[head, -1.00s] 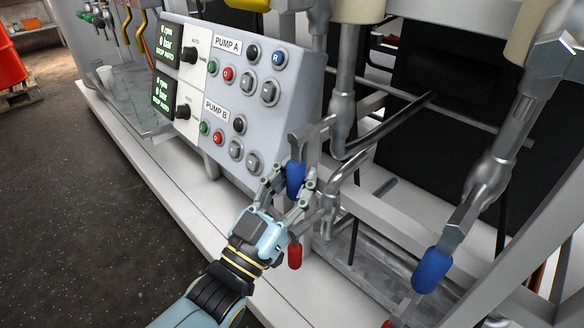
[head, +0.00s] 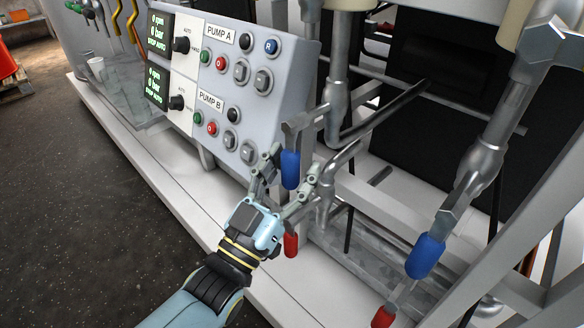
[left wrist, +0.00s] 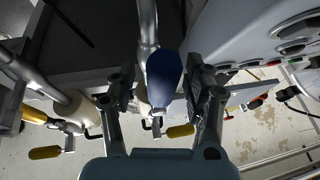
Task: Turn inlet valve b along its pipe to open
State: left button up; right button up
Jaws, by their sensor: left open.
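A valve with a blue lever handle (head: 290,169) hangs below its steel body beside the pump panel. The handle points down, roughly along the upright pipe (head: 338,85) above it. My left gripper (head: 293,172) is open, with one finger on each side of this handle. In the left wrist view the blue handle (left wrist: 164,78) stands between the two spread fingers, with gaps on both sides. A second blue lever handle (head: 425,256) hangs at the right, away from the gripper. No label shows which valve is b. My right gripper is not in view.
The pump panel (head: 222,85) with buttons and knobs stands close behind-left of my gripper. Red handles (head: 291,244) (head: 383,317) hang lower down. A slanted frame beam (head: 530,225) is at the right. The dark floor (head: 80,210) at the left is clear.

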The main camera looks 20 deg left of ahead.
pick_arm(q)
jog(key=v, duration=1.2)
jog(key=shift+d+r, duration=0.1)
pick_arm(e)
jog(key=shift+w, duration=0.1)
